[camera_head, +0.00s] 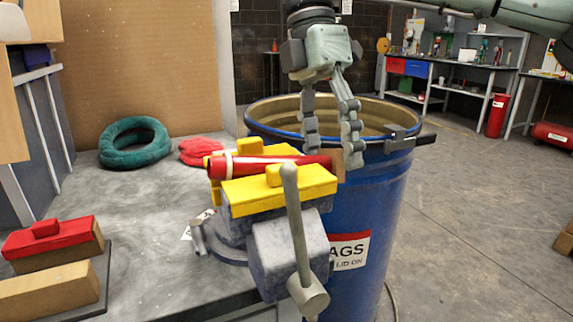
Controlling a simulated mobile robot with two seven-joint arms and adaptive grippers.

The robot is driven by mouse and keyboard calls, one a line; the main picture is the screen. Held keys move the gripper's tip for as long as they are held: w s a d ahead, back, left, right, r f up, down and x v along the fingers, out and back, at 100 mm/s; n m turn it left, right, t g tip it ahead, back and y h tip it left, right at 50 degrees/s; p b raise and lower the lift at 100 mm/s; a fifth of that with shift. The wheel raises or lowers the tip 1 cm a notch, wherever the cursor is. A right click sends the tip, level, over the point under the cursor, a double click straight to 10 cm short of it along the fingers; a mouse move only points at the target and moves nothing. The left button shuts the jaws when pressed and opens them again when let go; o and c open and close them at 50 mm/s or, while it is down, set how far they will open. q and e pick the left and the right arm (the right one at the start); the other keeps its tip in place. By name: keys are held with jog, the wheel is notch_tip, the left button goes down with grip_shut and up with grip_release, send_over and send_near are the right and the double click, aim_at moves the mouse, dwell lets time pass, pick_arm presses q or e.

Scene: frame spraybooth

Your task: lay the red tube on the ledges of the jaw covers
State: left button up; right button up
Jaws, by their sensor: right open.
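A red tube (285,161) with a pale band near its left end lies across the top of a grey vise (285,250). It lies lengthwise between the two yellow jaw covers, the near one (282,192) and the far one (250,146). Whether it touches both ledges cannot be told, as the near cover hides its underside. My right gripper (332,150) points down at the tube's right end, fingers apart. The tube's end reaches close to the fingers; I see no grip on it. My left gripper is not in view.
A blue drum (385,215) stands right behind the vise. On the grey bench (150,215) lie a green hose coil (134,142), a red cloth (199,150) and, front left, red and tan blocks (50,237). The vise handle (297,225) sticks up in front. The bench middle is clear.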

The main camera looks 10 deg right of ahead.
jog(key=shift+s+d+f, duration=0.15)
jog(key=shift+f, duration=0.4)
grip_shut()
